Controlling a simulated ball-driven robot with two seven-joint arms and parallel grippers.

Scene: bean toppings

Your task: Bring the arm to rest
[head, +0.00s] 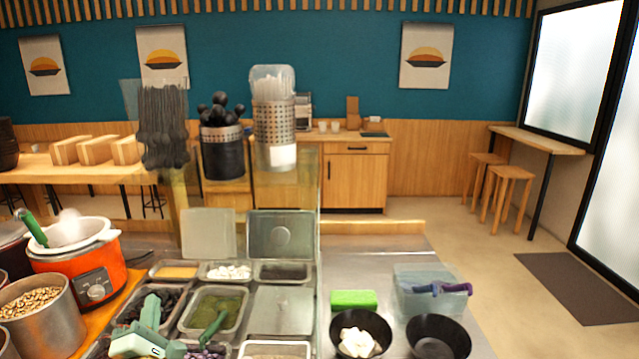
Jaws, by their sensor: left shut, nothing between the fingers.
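My left gripper (151,312), pale green, shows at the lower left, over the front-left topping pans. It is shut, and I see nothing held in it. My right gripper is not in view. A metal pan of dark topping (130,306) lies just beside the left gripper, and a pan of green topping (238,310) with a green-handled spoon (212,328) is to its right.
An orange cooker (72,278) and a steel pot of beans (38,300) stand at left. Two black bowls, one with white pieces (362,318) and one apparently empty (438,322), a green block (354,299) and a clear container (415,275) stand right. Utensil holders (222,155) rise behind.

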